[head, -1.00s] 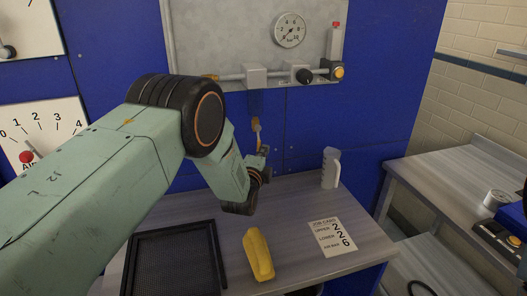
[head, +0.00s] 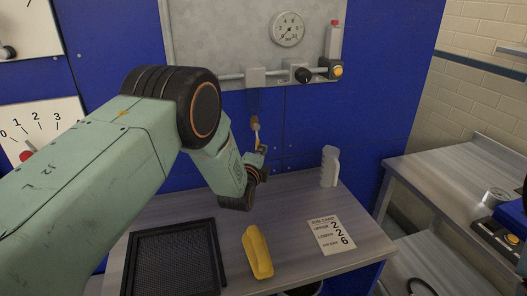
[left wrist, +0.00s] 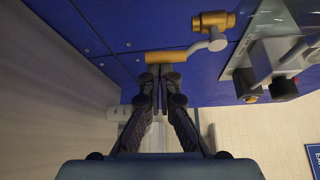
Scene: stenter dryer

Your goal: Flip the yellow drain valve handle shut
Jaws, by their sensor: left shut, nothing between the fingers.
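The yellow drain valve handle (left wrist: 172,54) shows in the left wrist view, joined by a grey crank to the brass valve body (left wrist: 213,20) on the blue panel. In the head view the valve (head: 254,121) is small, below the grey gauge panel, and my arm partly hides the handle. My left gripper (left wrist: 158,72) is shut and empty, with its fingertips right at the handle's edge. I cannot tell whether they touch it. In the head view the left gripper (head: 261,158) is just below the valve. My right gripper is not in view.
The bench holds a black mesh tray (head: 131,262), a yellow object (head: 257,252), a job card (head: 331,236) and a white bottle (head: 329,167). The grey panel (head: 215,40) with gauge (head: 288,29) and knobs is above. A side bench (head: 440,185) stands at right.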

